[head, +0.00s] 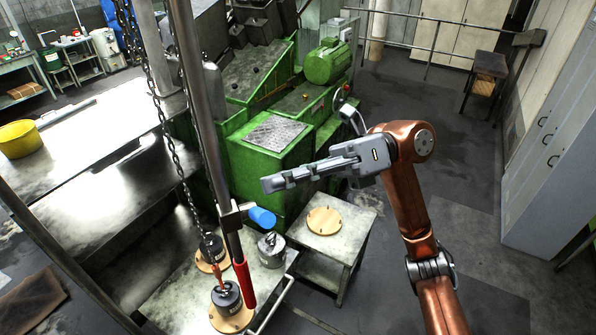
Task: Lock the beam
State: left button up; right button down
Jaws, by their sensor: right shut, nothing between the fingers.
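A long grey metal beam (203,110) runs down from the top of the head view, slightly tilted, to a red sleeve (243,282) at its lower end. A dark bracket with a blue cylindrical handle (262,217) sits on the beam above the sleeve. Chains (164,118) hang beside the beam. My right gripper (265,186) is shut and empty, its fingers pointing left. In the picture it lies just above the blue handle and right of the beam, apart from the handle; the depth between them is hard to tell. My left gripper is not in view.
Metal weights (226,296) on round wooden boards and another weight (271,248) stand on a low metal table. A small side table (352,222) holds a wooden disc (324,221). A green machine (262,150) stands behind. Grey cabinets (556,150) line the right; floor between is clear.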

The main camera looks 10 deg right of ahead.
jog(key=x, duration=0.3)
jog(key=shift+a, duration=0.1)
jog(key=s+d+f+b, duration=0.2)
jog(key=s+f+b, duration=0.3)
jog(key=f+b, duration=0.45)
jog(key=f+v, duration=0.1)
jog(key=v, duration=0.8)
jog(key=shift+d+f, duration=0.4)
dwell(1.0)
